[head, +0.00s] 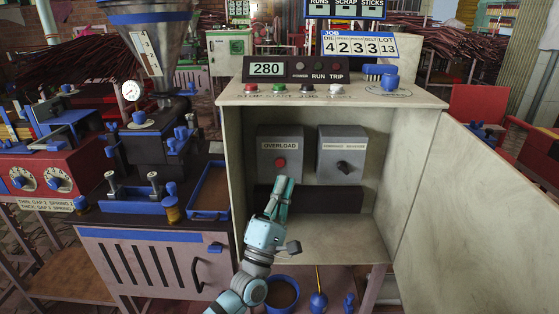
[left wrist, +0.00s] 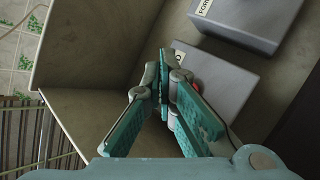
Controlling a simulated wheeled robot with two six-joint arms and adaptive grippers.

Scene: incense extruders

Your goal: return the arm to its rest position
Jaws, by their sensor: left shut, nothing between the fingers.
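My left arm reaches up from the bottom of the head view into an open control cabinet (head: 310,242). Its left gripper (head: 284,181) is shut and empty, with its fingertips just below the red button (head: 280,162) of the grey OVERLOAD box (head: 268,143). In the left wrist view the closed fingers (left wrist: 164,62) lie beside the same grey box (left wrist: 232,90), and the red button (left wrist: 198,86) shows partly behind them. I cannot tell whether the tips touch the box. My right gripper is in neither view.
A second grey box with a black knob (head: 343,165) is on the right inside the cabinet. The cabinet door (head: 480,220) stands open at the right. A machine with a hopper (head: 150,40) and a blue tray (head: 210,214) are at the left. A blue bucket (head: 268,285) is below.

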